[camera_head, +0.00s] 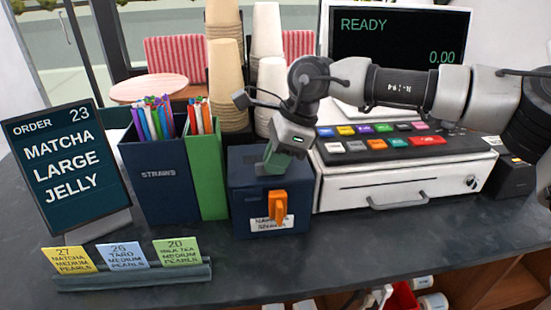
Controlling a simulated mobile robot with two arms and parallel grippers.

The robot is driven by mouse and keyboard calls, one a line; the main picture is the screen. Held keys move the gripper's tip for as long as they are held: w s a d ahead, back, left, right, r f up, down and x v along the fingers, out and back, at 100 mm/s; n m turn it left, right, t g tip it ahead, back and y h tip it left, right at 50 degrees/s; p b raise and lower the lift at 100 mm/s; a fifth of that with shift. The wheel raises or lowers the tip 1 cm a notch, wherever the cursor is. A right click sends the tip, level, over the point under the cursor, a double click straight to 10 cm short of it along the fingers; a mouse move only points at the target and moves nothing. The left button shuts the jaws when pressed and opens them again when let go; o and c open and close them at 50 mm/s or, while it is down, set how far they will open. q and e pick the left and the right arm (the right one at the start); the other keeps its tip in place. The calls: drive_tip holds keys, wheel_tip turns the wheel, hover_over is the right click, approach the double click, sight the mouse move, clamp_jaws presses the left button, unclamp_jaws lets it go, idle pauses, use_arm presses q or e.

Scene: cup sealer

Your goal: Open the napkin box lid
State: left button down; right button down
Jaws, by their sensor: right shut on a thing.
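The napkin box (241,199) is a dark blue box on the counter, with a white label on its front that I can only partly read. An orange handle-like piece (278,207) stands out from its front. Its lid (246,158) looks down on top, and my gripper partly covers it. My right gripper (272,170) reaches down from the upper right onto the top of the box. It is shut on the lid, though its fingertips and exact grip point are hard to make out. My left gripper is not in view.
A blue straw holder (158,185) and a green one (206,175) stand close on the left. Cup stacks (227,80) stand behind. A cash register (400,187) stands close on the right. An order sign (68,165) and a card rack (130,275) are at left.

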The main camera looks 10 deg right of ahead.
drive_tip(key=r+g+p, duration=0.1)
drive_tip(key=p, duration=0.1)
drive_tip(key=w+r+g+p, duration=0.1)
drive_tip(key=p, duration=0.1)
drive_tip(key=r+g+p, duration=0.1)
drive_tip(key=p, duration=0.1)
drive_tip(key=shift+w+r+m, duration=0.3)
drive_tip(key=shift+w+m, duration=0.05)
drive_tip(key=shift+m, duration=0.05)
drive_tip(key=shift+w+r+g+p, duration=0.25)
drive_tip(key=shift+g+p, duration=0.15)
drive_tip(key=shift+p, duration=0.15)
drive_tip(key=shift+w+r, duration=0.35)
drive_tip(key=shift+w, duration=0.05)
drive_tip(key=shift+w+r+p, duration=0.4)
drive_tip(key=shift+w+r, duration=0.15)
drive_tip(key=shift+w, duration=0.05)
